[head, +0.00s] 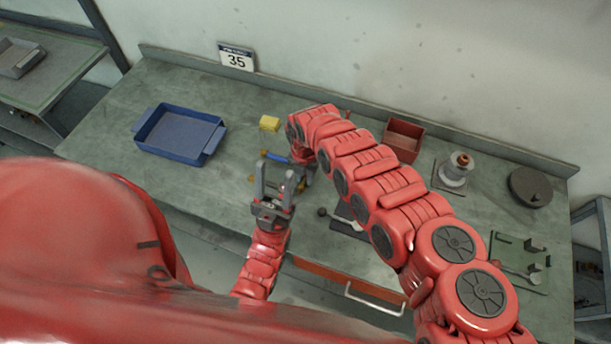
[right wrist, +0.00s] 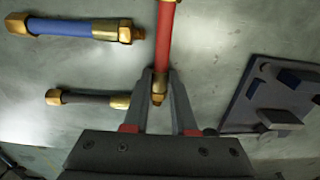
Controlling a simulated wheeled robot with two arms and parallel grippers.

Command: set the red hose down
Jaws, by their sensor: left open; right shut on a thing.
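The red hose (right wrist: 165,40) has a brass end fitting (right wrist: 159,88) and runs up out of the top of the right wrist view. My right gripper (right wrist: 161,78) is shut on it near that fitting. Whether the hose touches the bench below cannot be told. In the head view my right gripper (head: 303,178) is partly hidden behind my left one, and I cannot make out the red hose there. My left gripper (head: 275,175) is open, its fingers pointing up the picture, over the bench's front part.
A blue hose (right wrist: 75,28) and a dark hose (right wrist: 88,99) lie left of the red one. A dark fixture (right wrist: 245,105) stands right. The bench (head: 120,110) also bears a blue tray (head: 137,137), yellow block (head: 269,123), red bin (head: 403,148) and valve part (head: 456,170).

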